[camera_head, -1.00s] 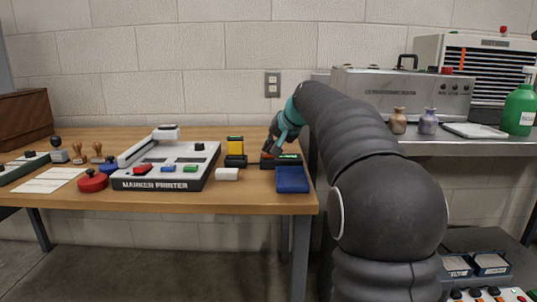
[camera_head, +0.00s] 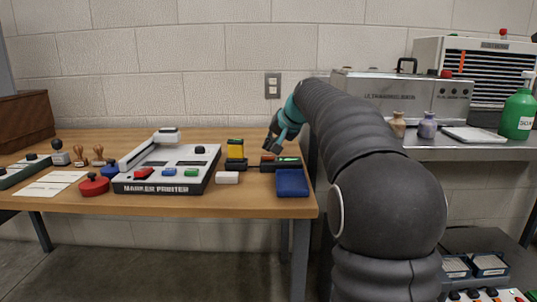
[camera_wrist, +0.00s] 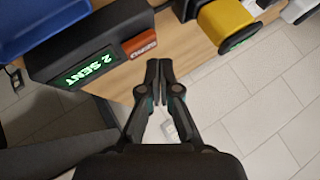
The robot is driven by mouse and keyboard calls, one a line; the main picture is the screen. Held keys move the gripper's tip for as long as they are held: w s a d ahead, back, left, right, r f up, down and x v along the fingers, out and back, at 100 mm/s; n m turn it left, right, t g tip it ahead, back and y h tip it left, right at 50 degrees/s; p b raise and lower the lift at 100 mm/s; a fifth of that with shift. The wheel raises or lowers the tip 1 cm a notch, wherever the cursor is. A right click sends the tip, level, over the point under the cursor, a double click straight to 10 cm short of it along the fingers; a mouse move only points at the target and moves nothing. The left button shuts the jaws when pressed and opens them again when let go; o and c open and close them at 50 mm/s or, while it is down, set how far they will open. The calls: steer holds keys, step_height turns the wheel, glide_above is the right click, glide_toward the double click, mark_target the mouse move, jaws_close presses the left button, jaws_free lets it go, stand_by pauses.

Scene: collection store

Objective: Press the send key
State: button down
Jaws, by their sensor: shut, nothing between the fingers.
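The dark sender box (camera_head: 283,165) sits at the right end of the wooden table. In the wrist view the box (camera_wrist: 52,58) has a lit green display (camera_wrist: 90,66) that reads "2 SENT". An orange-red send key (camera_wrist: 139,45) is set beside the display; its small lettering is blurred. The key also shows in the head view (camera_head: 268,157). My gripper (camera_head: 269,147) is just above the key end of the box, apart from it. In the wrist view my gripper's fingers (camera_wrist: 159,68) are together and empty, close beside the key.
A blue tray (camera_head: 292,182) lies in front of the box. A yellow-topped block (camera_head: 235,149) and a white block (camera_head: 227,177) stand to its left, then the marker printer (camera_head: 150,187). A metal bench (camera_head: 440,147) with jars is at the right.

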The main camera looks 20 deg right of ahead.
steer(key=shift+r, duration=0.1)
step_height(320, 180, up, 5)
steer(key=p, duration=0.4)
steer(key=shift+p, duration=0.3)
stand_by(0.6)
steer(key=n+g, duration=0.1)
glide_toward(270, 156)
steer(key=s+a, duration=0.6)
steer(key=a, duration=0.2)
steer(key=s+a+f+n+h, duration=0.1)
steer(key=s+f, duration=0.4)
steer(key=s, duration=0.5)
steer(key=s+a+f+n+g+h, duration=0.1)
steer(key=s+f+n, duration=0.1)
steer(key=s+f, duration=0.4)
steer(key=s+a+f+n+g, duration=0.1)
steer(key=s+f, duration=0.5)
steer(key=s, duration=0.8)
steer(key=shift+a+h, duration=0.25)
steer(key=shift+h, duration=0.15)
steer(key=shift+f, duration=0.1)
